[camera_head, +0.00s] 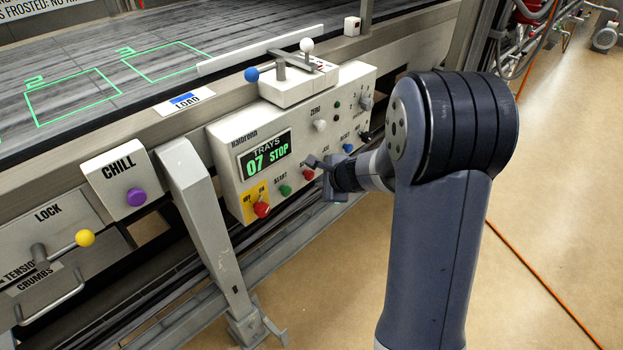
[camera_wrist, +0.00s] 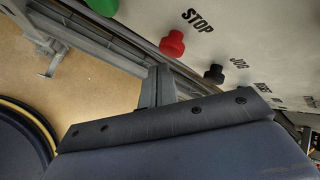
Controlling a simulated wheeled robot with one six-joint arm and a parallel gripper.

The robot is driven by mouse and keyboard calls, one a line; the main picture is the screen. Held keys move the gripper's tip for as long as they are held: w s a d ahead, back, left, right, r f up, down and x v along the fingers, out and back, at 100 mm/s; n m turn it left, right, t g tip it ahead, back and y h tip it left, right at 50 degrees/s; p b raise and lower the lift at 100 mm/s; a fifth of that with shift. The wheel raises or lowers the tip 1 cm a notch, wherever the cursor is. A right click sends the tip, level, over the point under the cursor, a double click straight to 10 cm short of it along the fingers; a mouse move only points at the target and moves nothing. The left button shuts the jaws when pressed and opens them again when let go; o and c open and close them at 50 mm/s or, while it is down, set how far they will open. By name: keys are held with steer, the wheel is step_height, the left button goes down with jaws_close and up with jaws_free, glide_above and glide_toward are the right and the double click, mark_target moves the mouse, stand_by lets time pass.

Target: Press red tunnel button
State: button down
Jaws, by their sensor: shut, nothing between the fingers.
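A grey-white control panel (camera_head: 225,150) with a display reading "TRAYS 07 STOP" faces me. A red button (camera_head: 308,175) sits in its lower row; in the wrist view this red button (camera_wrist: 173,44) is beside the word STOP. A larger red knob (camera_head: 262,209) sits on a yellow plate at the panel's lower left. No label reading "tunnel" is legible. My gripper (camera_head: 319,164) is shut and empty, in front of the panel just right of the red STOP button. It partly covers the panel there; whether it touches the panel is unclear.
A green button (camera_head: 286,190) is left of the red STOP button. A black button (camera_wrist: 214,74) is beside JOG, and a blue button (camera_head: 348,147) is farther right. A purple button (camera_head: 137,197) is on the CHILL box. Open floor lies to the right, with an orange cable.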

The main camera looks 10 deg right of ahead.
steer(key=shift+s, duration=0.1)
steer(key=s+d+b, duration=0.1)
steer(key=s, duration=0.1)
steer(key=s+d, duration=0.2)
steer(key=shift+b, duration=0.4)
stand_by(0.7)
steer(key=s+d, duration=0.2)
steer(key=s, duration=0.1)
steer(key=shift+d, duration=0.2)
stand_by(0.5)
steer(key=shift+a, duration=0.1)
